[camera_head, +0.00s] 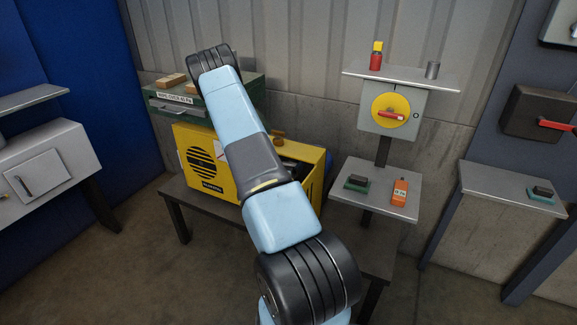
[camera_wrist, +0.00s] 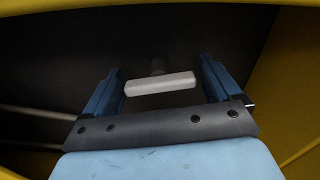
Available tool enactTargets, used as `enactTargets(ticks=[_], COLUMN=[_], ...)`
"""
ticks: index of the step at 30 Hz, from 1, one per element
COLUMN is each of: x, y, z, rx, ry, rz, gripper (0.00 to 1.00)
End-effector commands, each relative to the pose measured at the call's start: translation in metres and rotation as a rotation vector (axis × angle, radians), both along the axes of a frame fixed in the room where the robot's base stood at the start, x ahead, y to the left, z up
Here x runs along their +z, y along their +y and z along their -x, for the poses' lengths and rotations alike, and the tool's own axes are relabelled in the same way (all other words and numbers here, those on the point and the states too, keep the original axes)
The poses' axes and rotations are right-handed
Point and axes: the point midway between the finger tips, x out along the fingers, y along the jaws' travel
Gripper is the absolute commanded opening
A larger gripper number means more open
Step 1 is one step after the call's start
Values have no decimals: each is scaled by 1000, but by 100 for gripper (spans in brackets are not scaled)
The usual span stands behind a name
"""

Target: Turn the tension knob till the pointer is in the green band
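In the wrist view a pale grey bar-shaped handle (camera_wrist: 160,84), which looks like the tension knob, sits on a short dark stem. It lies slightly tilted against a dark interior. My gripper (camera_wrist: 160,70) is open, with one blue finger on each side of the bar and a gap at both ends. I cannot tell how deep the fingers reach along it. In the camera_head view my arm runs to the yellow cabinet (camera_head: 310,168), and my gripper is hidden there. No pointer or green band can be made out.
Yellow walls edge the wrist view (camera_wrist: 298,75), close to my gripper. The cabinet stands on a low bench (camera_head: 190,197). Behind it is a green case (camera_head: 162,114) with wooden blocks. To the right stand a yellow disc with a red handle (camera_head: 391,114) and a shelf (camera_head: 375,205) holding small items.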

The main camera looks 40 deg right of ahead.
Motion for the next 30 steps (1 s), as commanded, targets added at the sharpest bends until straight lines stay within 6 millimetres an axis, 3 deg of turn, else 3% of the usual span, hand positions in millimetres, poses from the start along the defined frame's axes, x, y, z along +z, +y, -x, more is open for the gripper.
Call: enactTargets(ticks=[13,20,30], x=[0,-1,-1], y=[0,1,1], z=[1,0,0], rx=[-1,0,0], ry=[0,42,249], rz=[0,16,103], gripper=[47,46,46])
